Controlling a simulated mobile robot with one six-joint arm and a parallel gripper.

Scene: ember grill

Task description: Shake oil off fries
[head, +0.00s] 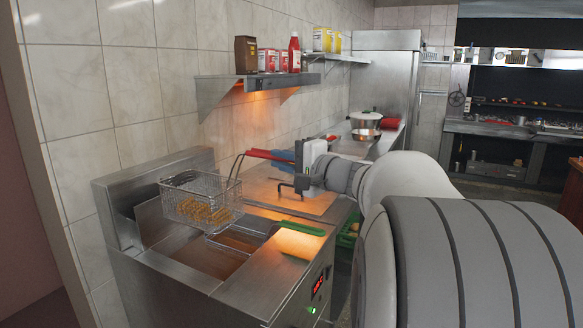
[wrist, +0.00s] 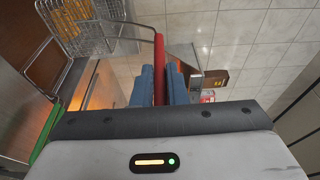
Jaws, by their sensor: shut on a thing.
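A wire fry basket (head: 201,195) with golden fries (head: 203,212) in it hangs above the left part of the steel fryer (head: 170,285). It looks roughly level and raised above the oil vat (head: 205,255). Its red handle (head: 260,154) runs right to my gripper (head: 284,156), whose blue fingers are shut on it. In the wrist view, the red handle (wrist: 159,60) lies between the blue fingers (wrist: 161,85), and part of the basket (wrist: 90,28) with fries (wrist: 72,14) shows at top left. The basket's underside is hidden.
A second basket's green handle (head: 302,228) sticks out over the fryer's front edge. A wall shelf (head: 255,82) with boxes and a red bottle is above. A pot (head: 365,121) stands on the counter further back. The tiled wall is close behind the basket.

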